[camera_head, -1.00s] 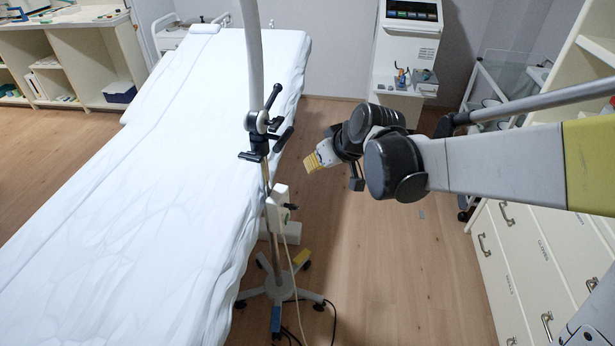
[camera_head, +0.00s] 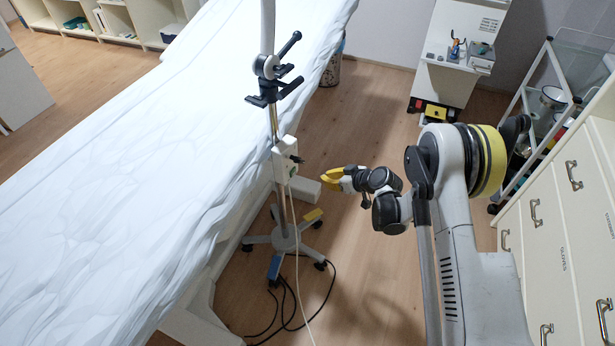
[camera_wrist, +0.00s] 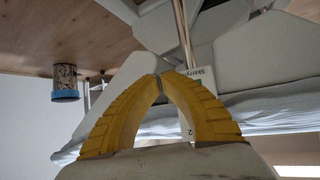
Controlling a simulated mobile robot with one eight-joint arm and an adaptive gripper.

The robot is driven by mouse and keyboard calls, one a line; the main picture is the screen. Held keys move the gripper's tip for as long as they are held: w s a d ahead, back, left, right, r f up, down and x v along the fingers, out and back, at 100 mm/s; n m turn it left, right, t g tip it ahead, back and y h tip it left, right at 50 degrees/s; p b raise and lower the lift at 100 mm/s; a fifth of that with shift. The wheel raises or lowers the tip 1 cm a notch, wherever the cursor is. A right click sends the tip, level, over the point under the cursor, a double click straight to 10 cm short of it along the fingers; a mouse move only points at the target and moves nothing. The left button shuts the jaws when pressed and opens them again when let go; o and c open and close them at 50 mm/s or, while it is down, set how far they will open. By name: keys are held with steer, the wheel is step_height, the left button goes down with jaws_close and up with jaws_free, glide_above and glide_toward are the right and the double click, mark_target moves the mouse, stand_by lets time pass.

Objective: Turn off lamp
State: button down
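The lamp is a pole stand (camera_head: 274,125) on a wheeled base (camera_head: 285,238) beside the couch; its head is out of view. A white box (camera_head: 284,160) with a cable is fixed to the pole. In the wrist view the same white box (camera_wrist: 201,78), with print on its side, shows behind the fingers, partly hidden. My gripper (camera_head: 325,178) has yellow fingers and is to the right of the pole, a little below the box. In the wrist view the fingertips (camera_wrist: 160,76) meet or nearly meet, with nothing visible between them.
The white-covered couch (camera_head: 180,150) fills the left. A black joint with handles (camera_head: 272,80) sits higher on the pole. Cables (camera_head: 290,300) lie on the floor by the base. Drawers (camera_head: 560,220) stand at the right. The floor between is clear.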

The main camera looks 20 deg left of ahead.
mark_target(293, 174)
steer(key=shift+s+f, duration=0.15)
steer(key=shift+f, duration=0.45)
steer(key=a, duration=0.8)
steer(key=shift+s+a, duration=0.25)
steer(key=shift+a, duration=0.1)
stand_by(1.1)
steer(key=shift+a, duration=0.45)
steer(key=shift+a, duration=0.3)
stand_by(0.4)
stand_by(0.3)
steer(key=shift+d, duration=0.75)
